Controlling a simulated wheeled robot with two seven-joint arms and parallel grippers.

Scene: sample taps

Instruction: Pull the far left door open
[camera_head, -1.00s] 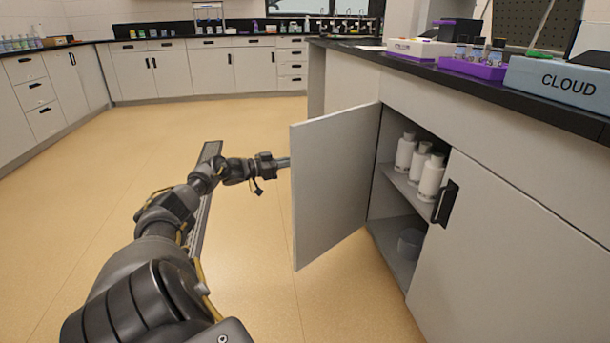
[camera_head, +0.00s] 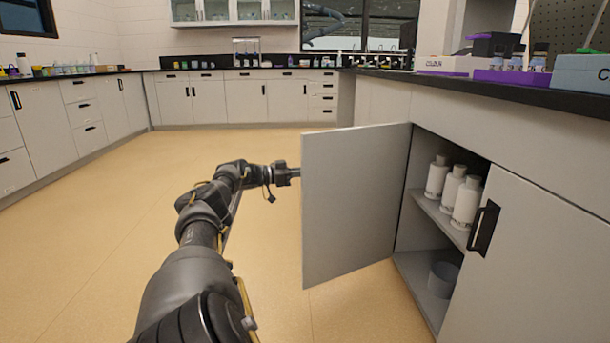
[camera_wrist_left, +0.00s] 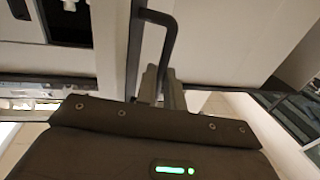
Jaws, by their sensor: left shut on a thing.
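The far left door (camera_head: 352,205) is a light grey panel swung well out from the cabinet, standing open. My left gripper (camera_head: 297,172) is at the door's outer edge, with its fingertips hidden behind the panel in the head view. In the left wrist view, the gripper's fingers (camera_wrist_left: 161,88) are shut on the dark bar handle (camera_wrist_left: 168,42) of the door. My right gripper is in neither view.
Inside the cabinet, white bottles (camera_head: 465,203) stand on a shelf, with a grey cylindrical container (camera_head: 443,279) below. The neighbouring door (camera_head: 525,265) is shut and has a black handle (camera_head: 484,229). Open floor (camera_head: 120,240) lies to the left.

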